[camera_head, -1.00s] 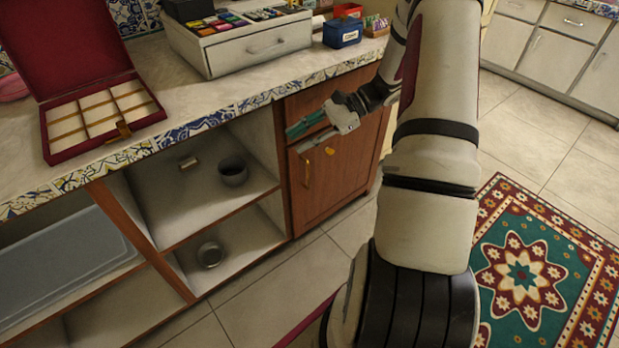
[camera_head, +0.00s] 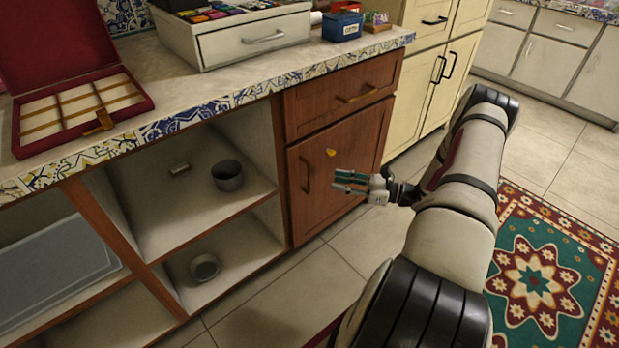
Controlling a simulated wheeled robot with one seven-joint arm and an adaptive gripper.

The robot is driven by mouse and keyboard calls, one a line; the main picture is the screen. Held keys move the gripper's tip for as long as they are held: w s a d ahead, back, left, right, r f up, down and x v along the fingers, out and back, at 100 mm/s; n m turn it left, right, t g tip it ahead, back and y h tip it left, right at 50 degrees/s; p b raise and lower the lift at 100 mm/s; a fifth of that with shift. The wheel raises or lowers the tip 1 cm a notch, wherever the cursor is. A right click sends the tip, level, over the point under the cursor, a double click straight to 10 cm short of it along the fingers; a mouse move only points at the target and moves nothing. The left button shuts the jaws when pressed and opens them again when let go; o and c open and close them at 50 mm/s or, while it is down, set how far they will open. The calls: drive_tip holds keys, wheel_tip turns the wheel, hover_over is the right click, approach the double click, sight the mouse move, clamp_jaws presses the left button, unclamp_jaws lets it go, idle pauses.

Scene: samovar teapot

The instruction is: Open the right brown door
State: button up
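The right brown door (camera_head: 338,172) is a wooden cabinet door under the counter, and it looks shut. Its vertical handle (camera_head: 306,174) is near its left edge, and a small yellow mark (camera_head: 331,152) is near its top. My gripper (camera_head: 338,182) is in front of the door, to the right of the handle and apart from it. Its greenish fingertips point left toward the handle. The fingers look slightly parted with nothing between them. A brown drawer (camera_head: 340,98) with a horizontal handle (camera_head: 357,93) is above the door and is shut.
Open shelves left of the door hold a dark cup (camera_head: 228,175) and a small pot (camera_head: 205,267). The counter above bears a red compartment box (camera_head: 82,133) and a white drawer box (camera_head: 255,41). Cream cabinets (camera_head: 436,68) stand right. A patterned rug (camera_head: 545,275) lies on the floor.

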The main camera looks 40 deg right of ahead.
drive_tip(key=b, duration=0.2)
hover_over(309, 191)
drive_tip(key=shift+w+d, duration=0.15)
drive_tip(key=shift+w, duration=0.1)
clamp_jaws()
